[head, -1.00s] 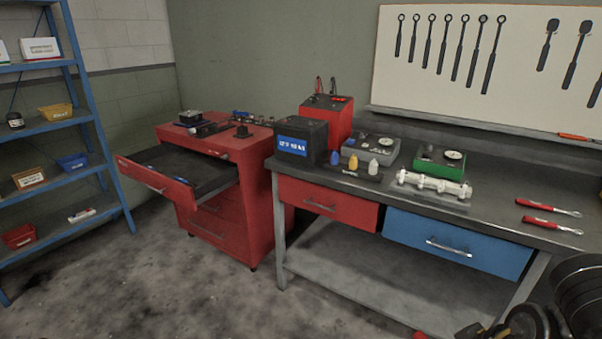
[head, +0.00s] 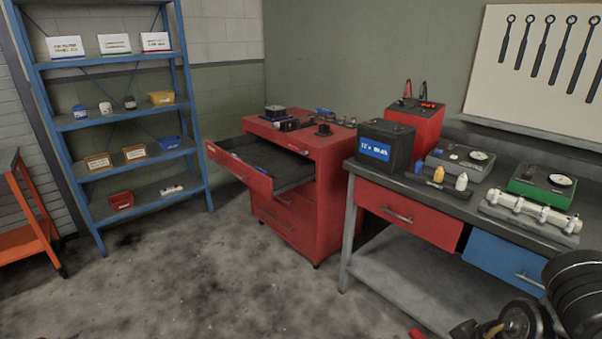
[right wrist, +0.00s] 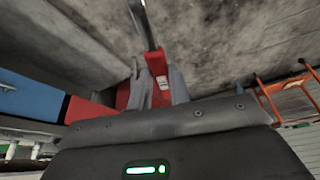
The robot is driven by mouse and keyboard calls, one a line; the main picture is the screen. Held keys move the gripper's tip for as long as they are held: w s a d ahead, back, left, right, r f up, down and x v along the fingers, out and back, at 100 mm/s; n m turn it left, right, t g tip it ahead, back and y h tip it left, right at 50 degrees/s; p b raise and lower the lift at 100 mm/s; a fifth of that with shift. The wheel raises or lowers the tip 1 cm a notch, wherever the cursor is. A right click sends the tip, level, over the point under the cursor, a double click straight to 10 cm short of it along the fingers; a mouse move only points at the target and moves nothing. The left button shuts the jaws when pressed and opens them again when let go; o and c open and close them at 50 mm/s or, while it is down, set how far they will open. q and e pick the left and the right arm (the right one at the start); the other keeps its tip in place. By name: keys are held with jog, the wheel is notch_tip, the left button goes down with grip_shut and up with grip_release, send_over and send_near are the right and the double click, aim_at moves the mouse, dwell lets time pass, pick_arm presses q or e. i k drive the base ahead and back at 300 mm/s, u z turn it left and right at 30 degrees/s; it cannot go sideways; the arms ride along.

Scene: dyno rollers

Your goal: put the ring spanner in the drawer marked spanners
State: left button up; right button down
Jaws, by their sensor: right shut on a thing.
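My right gripper (right wrist: 155,90) is shut on a spanner (right wrist: 159,78) with a red handle and a grey metal shaft. The shaft points up and away in the right wrist view, and its far end is cut off. In the head view, a bit of red (head: 416,333) at the bottom edge appears to be its handle, beside my dark right arm. A red tool cabinet (head: 335,175) stands mid-view with its top drawer (head: 238,171) pulled out to the left. Small blue items lie in that drawer. I cannot read any drawer marking. My left gripper is out of view.
A workbench (head: 400,272) with a red drawer (head: 408,212) and a blue drawer (head: 503,263) stands right of the cabinet. Blue shelving (head: 135,190) stands at the left, with an orange trolley (head: 25,240) at the edge. The concrete floor before the cabinet is clear.

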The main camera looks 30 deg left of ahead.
aim_at(275, 167)
jog(key=u, duration=0.95)
jog(key=i, duration=1)
jog(key=u, duration=0.95)
jog(key=i, duration=2.45)
jog(key=z, duration=0.1)
